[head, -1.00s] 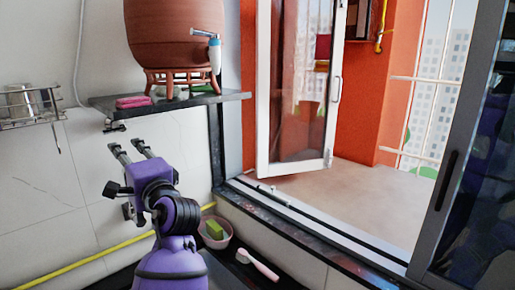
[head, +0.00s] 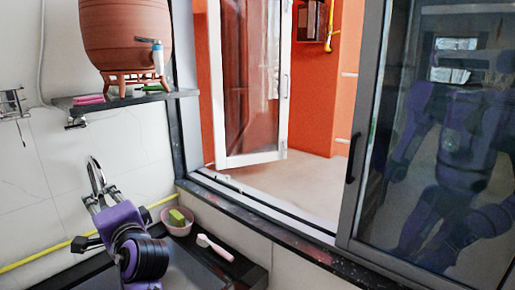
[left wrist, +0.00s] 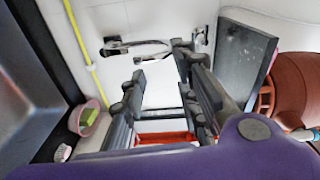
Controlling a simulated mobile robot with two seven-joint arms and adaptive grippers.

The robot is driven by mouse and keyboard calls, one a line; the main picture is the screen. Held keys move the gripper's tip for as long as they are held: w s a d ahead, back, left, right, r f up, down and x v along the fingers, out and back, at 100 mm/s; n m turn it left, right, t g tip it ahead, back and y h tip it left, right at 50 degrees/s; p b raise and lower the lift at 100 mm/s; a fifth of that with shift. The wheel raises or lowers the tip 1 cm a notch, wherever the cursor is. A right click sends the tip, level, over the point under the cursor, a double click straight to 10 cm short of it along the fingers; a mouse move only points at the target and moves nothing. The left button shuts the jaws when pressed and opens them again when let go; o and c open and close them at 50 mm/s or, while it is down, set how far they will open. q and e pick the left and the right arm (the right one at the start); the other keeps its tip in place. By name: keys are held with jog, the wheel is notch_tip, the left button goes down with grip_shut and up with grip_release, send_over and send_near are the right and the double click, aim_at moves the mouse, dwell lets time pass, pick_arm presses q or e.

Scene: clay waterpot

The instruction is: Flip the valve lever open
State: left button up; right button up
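The clay waterpot (head: 125,32) stands on its clay stand on a dark wall shelf (head: 120,97) at the upper left. Its tap (head: 158,62), whitish-blue, is on the pot's right side, with the valve lever (head: 147,40) at its top. In the left wrist view the pot (left wrist: 298,75) is at the right edge, with part of the tap (left wrist: 302,134). My left gripper (head: 100,196) is below the shelf, well apart from the tap. In the left wrist view its fingers (left wrist: 160,62) are spread and empty. My right gripper is out of view.
A pink bowl (head: 166,226) with a green sponge and a brush (head: 214,248) lie by the sink. An open window frame (head: 250,80) stands right of the pot. A yellow hose (head: 40,258) runs along the wall.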

pick_arm(q)
jog(key=s+d+f+n+g+h, duration=0.1)
jog(key=s+f+h, duration=0.1)
jog(key=s+f, duration=0.45)
jog(key=s+d+f+n+g+h, duration=0.15)
jog(key=s+f, duration=0.25)
jog(key=f, duration=0.6)
jog(key=s+f+n+g+h, duration=0.1)
jog(key=s+f+g+h, duration=0.15)
jog(key=s+f, duration=0.4)
jog(key=s+d+f+n+g+h, duration=0.1)
jog(key=s+d+f+g+h, duration=0.2)
jog(key=s, duration=0.5)
jog(key=s+d+f+n+h, duration=0.1)
jog(key=s+d+f+n, duration=0.1)
jog(key=s+d+f, duration=0.35)
jog(key=s+d+f+n+g+h, duration=0.15)
jog(key=s+f, duration=0.35)
jog(key=s, duration=0.5)
jog(key=w+d+f+t+h, duration=0.1)
jog(key=w+d+f+t, duration=0.1)
jog(key=f, duration=0.4)
jog(key=w+d+f+t, duration=0.3)
jog(key=w+f+t, duration=0.1)
jog(key=w+f, duration=0.1)
jog(key=shift+w+f+m+h, duration=0.35)
jog(key=shift+w+f+m, duration=0.05)
jog(key=shift+w, duration=0.25)
